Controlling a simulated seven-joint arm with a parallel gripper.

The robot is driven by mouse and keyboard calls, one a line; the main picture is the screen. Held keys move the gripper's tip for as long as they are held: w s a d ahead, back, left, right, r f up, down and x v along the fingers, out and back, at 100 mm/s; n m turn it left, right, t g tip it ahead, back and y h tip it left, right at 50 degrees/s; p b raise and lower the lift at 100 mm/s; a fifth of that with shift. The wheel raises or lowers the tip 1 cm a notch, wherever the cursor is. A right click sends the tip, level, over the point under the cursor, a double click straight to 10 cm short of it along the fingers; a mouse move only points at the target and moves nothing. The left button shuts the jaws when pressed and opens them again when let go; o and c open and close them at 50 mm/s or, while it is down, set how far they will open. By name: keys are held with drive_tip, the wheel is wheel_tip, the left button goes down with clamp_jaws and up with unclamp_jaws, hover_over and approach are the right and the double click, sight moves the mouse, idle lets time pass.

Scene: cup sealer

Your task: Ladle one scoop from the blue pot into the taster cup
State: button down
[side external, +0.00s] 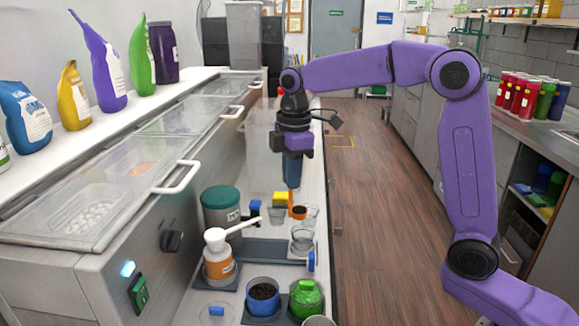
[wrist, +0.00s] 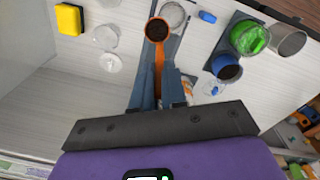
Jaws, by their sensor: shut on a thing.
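My gripper (side external: 293,172) is shut on the handle of an orange ladle (wrist: 158,62) and holds it upright, pointing down. The ladle's bowl (side external: 298,212) looks dark brown inside; I cannot tell how full it is. In the wrist view the bowl (wrist: 157,30) appears beside a clear cup (wrist: 173,14), likely the taster cup, which also shows on a dark tray in the side view (side external: 302,240). The blue pot (side external: 263,298) holds dark contents and stands at the near end of the counter; it also shows in the wrist view (wrist: 226,69).
A green pot (side external: 306,299) and a metal cup (wrist: 288,41) stand by the blue pot. A white pump bottle (side external: 218,262), a green-lidded canister (side external: 221,207), a yellow sponge (wrist: 69,18) and more clear cups (wrist: 105,37) are nearby. A freezer case (side external: 120,200) lines the left.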

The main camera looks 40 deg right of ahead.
drive_tip(key=s+a+f+t+h, duration=0.2)
drive_tip(key=s+f+t+h, duration=0.1)
drive_tip(key=s+t, duration=0.4)
drive_tip(key=shift+s+a+f+t, duration=0.3)
drive_tip(key=shift+f+t, duration=0.25)
drive_tip(key=shift+t, duration=0.55)
drive_tip(key=shift+f, duration=0.1)
drive_tip(key=shift+s+a+f+t, duration=0.1)
drive_tip(key=shift+s+f+t, duration=0.35)
drive_tip(key=shift+t, duration=0.25)
drive_tip(key=shift+s+a+f+t+h, duration=0.1)
drive_tip(key=shift+s+f+t+h, duration=0.2)
drive_tip(key=shift+f+t, duration=0.35)
drive_tip(key=shift+s+a+f+t+h, duration=0.15)
drive_tip(key=shift+s+f+t+h, duration=0.15)
drive_tip(key=shift+f+t, duration=0.35)
drive_tip(key=shift+s+a+f+t+h, duration=0.1)
drive_tip(key=shift+s+f+t+h, duration=0.3)
drive_tip(key=shift+t, duration=0.4)
drive_tip(key=shift+w, duration=0.15)
